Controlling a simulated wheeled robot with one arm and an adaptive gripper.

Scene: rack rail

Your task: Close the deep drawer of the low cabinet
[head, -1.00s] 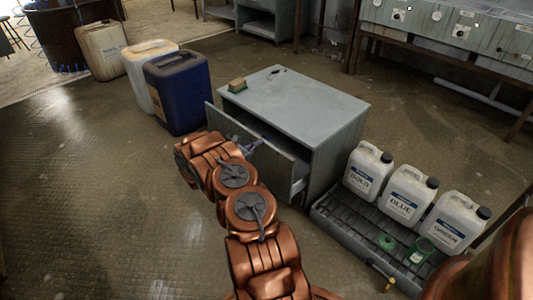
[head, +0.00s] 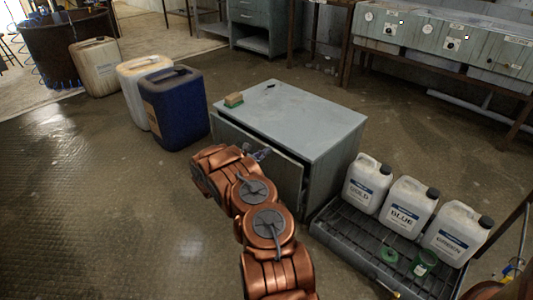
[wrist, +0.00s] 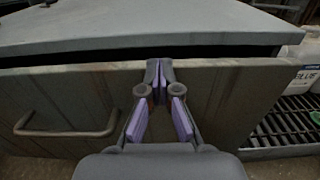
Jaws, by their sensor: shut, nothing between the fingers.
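The low grey-blue cabinet (head: 290,112) stands in the middle of the head view. Its deep drawer (head: 283,172) is slightly open, with a narrow dark gap between its front panel and the cabinet body. In the wrist view, the drawer front (wrist: 225,90) fills the middle, with a bar handle (wrist: 65,133) at left and the gap along its top edge. My gripper (wrist: 160,68) is shut and empty. Its fingertips are at the upper part of the drawer front, right of the handle; they look to be touching it. In the head view my arm partly hides the drawer front.
A sponge (head: 233,99) lies on the cabinet top. A blue canister (head: 178,108) and pale canisters stand to the left. Right of the cabinet, a black grated tray (head: 340,228) holds white jugs (head: 408,205) and green items.

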